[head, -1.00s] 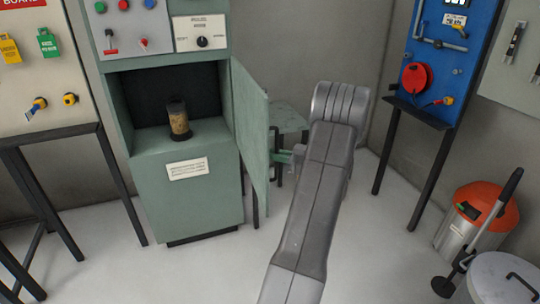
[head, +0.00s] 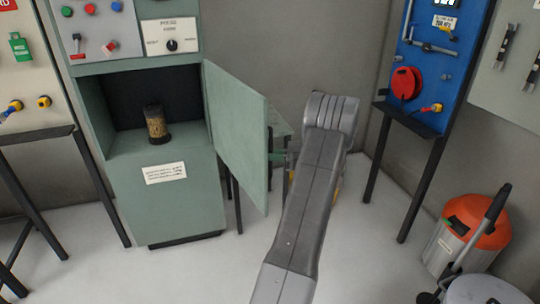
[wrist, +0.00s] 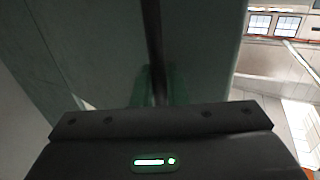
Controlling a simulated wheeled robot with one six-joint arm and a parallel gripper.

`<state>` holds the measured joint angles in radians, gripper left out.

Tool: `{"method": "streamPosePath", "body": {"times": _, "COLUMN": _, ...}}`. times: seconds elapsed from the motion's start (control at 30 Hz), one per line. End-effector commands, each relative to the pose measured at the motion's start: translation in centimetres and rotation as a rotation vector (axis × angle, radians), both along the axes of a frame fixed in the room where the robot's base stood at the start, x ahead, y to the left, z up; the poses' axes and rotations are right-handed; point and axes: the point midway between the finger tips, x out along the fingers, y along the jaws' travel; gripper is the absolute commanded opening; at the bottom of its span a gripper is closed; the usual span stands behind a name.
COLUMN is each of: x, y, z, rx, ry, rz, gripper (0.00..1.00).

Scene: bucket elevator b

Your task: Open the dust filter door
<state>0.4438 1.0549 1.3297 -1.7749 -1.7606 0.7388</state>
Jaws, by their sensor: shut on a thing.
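The dust filter door (head: 237,135) is a flat green panel. It stands wide open, hinged at the right side of the green cabinet (head: 185,205), with its inner face toward the head camera. The opening shows a jar of brown grains (head: 156,124) on its floor. My gripper (head: 279,155) is at the door's free edge, mostly hidden by my arm and the door. In the wrist view my gripper (wrist: 155,88) is shut on the dark bar handle (wrist: 153,40) of the door (wrist: 85,50); the fingers are dim and greenish.
A small green table (head: 277,122) stands behind the door. A blue tool board (head: 425,70) on dark legs is at the right, with an orange-topped bin (head: 468,235) in front. The floor before the cabinet is clear.

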Motion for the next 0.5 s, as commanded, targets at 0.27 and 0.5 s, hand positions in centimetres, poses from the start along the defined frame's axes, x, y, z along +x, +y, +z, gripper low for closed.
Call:
{"method": "streamPosePath", "body": {"times": 0.27, "x": -0.04, "y": -0.01, "z": -0.01, "rx": 0.000, "ry": 0.001, "rz": 0.000, "gripper": 0.16}}
{"method": "streamPosePath", "body": {"times": 0.5, "x": -0.02, "y": 0.00, "z": 0.00, "rx": 0.000, "ry": 0.001, "rz": 0.000, "gripper": 0.30}}
